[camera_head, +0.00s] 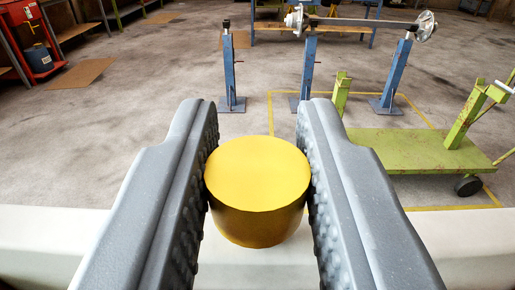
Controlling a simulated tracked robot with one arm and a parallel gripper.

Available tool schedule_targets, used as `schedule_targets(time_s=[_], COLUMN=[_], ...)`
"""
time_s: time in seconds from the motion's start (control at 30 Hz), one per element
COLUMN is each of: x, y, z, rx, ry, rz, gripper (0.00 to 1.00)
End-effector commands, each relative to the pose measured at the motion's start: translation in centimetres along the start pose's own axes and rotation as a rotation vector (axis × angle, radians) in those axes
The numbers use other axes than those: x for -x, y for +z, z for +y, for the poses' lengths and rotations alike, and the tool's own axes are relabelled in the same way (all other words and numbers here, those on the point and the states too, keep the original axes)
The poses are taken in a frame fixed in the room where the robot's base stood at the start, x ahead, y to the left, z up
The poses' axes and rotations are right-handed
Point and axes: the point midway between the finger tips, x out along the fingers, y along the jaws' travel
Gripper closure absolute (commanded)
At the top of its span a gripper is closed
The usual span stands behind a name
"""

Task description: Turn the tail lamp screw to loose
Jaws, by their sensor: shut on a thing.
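A yellow round knob (258,178), which I take to be the tail lamp screw, sits in the middle of the camera view. It has a flat bright top and a darker, smooth side. My gripper (258,190) is shut on it, with one grey ribbed finger against its left side and one against its right. The knob stands at a pale beam or ledge (60,240) that runs across the bottom of the view. Where the knob meets the ledge is hard to make out, and its turn position cannot be told from its plain top.
Beyond the ledge is an open concrete floor (130,140). Blue stands (308,75) hold an axle (360,22) at the back. A green trolley (420,150) stands at right. A red cabinet (30,40) and shelves are at the far left.

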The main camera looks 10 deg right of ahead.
Motion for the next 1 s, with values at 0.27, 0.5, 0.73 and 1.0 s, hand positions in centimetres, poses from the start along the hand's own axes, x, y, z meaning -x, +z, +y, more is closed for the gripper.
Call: schedule_targets(time_s=[0.27, 0.5, 0.73, 1.0], x=[-0.01, 0.0, 0.0, 0.39], y=[-0.12, -0.06, -0.04, 0.16], z=[-0.06, -0.02, -0.01, 0.1], rx=[0.0, 0.0, 0.0, 0.002], ry=[0.0, 0.0, 0.0, 0.0], rz=[0.002, 0.001, 0.001, 0.003], gripper=[0.55, 0.55, 0.55, 0.55])
